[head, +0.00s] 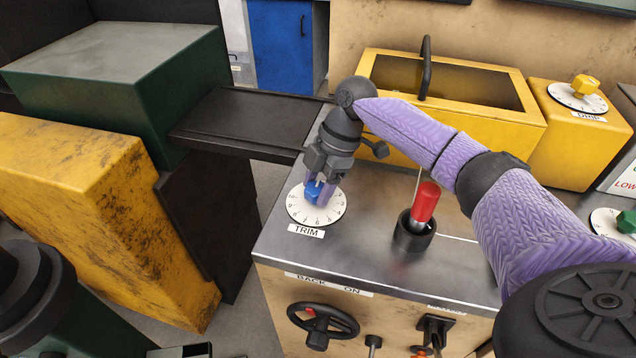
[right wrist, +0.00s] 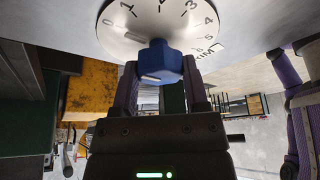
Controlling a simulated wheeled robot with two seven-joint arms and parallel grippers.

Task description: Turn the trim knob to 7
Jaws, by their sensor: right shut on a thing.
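The trim knob is a blue knob (head: 314,192) on a white numbered dial (head: 298,208), with a TRIM label (head: 306,231) at its front edge. It sits at the left of the metal-topped console. My right gripper (head: 318,186) comes down from above and is shut on the blue knob. In the right wrist view the blue knob (right wrist: 160,64) sits between my two purple fingers, against the dial (right wrist: 120,40). The exact setting cannot be read. My left gripper is not in view.
A red-handled lever (head: 424,202) stands in a black socket right of the dial. A black handwheel (head: 323,320) is on the console front.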

